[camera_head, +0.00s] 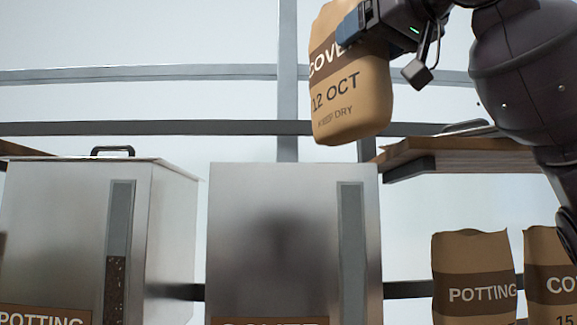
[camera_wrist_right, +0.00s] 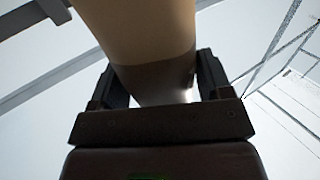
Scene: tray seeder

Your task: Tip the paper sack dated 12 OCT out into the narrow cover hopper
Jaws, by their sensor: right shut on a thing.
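The paper sack dated 12 OCT (camera_head: 350,105) is tan with a brown band and hangs slightly tilted in the air, above and a little right of the narrow cover hopper (camera_head: 280,240). My right gripper (camera_head: 350,28) is shut on the sack's upper part. In the right wrist view the sack (camera_wrist_right: 140,35) fills the space between the fingers of the right gripper (camera_wrist_right: 155,90). The cover hopper is a grey metal box with a sight window (camera_head: 351,250) that shows no dark fill; its label is cut off below. My left gripper is out of view.
A wider potting hopper (camera_head: 60,225) with a closed, handled lid (camera_head: 110,155) stands at left, its window partly dark. A wooden shelf (camera_head: 460,150) is at right. Below it stand a POTTING sack (camera_head: 475,270) and another sack (camera_head: 550,260) marked 15.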

